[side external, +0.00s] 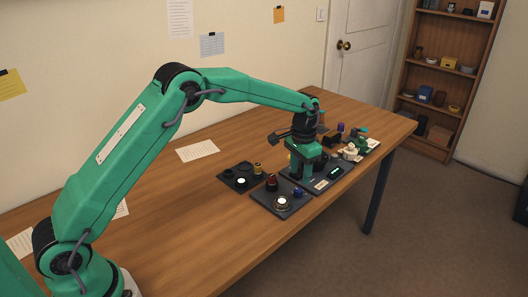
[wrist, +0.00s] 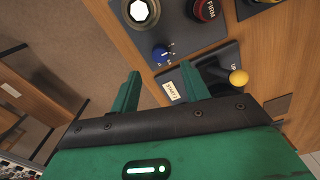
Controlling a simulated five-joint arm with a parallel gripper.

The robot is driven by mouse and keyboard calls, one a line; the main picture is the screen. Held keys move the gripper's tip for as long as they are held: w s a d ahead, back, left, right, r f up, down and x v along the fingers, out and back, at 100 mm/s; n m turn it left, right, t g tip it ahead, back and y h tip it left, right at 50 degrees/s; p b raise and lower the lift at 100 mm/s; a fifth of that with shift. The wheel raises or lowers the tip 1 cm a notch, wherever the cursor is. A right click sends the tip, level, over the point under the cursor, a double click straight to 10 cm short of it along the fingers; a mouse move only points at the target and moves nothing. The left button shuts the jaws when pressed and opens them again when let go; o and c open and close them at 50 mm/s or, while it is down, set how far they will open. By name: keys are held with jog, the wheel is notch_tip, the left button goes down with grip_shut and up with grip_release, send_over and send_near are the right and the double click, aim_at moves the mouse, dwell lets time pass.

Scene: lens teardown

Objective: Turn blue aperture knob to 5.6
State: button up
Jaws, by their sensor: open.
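The blue aperture knob (side external: 298,192) stands on a dark panel (side external: 266,203) near the table's front edge. In the wrist view the knob (wrist: 160,53) has small pale marks around it, too small to read. It lies just beyond my two green fingertips, roughly centred between them in the picture. My gripper (wrist: 160,70) is open, with nothing between the fingers. In the side external view my gripper (side external: 301,172) points down behind and slightly right of the knob, over the neighbouring dark panel. The knob and my gripper look apart.
A red knob (wrist: 205,10) and a bright white lens (wrist: 140,10) share the knob's panel. A yellow-tipped lever (wrist: 238,77) and a white label (wrist: 172,91) are on the neighbouring panel. More devices (side external: 352,152) stand farther back. The table's left side is mostly clear.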

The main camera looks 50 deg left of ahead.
aim_at(299, 190)
jog(key=shift+f, duration=3.15)
jog(key=c, duration=1)
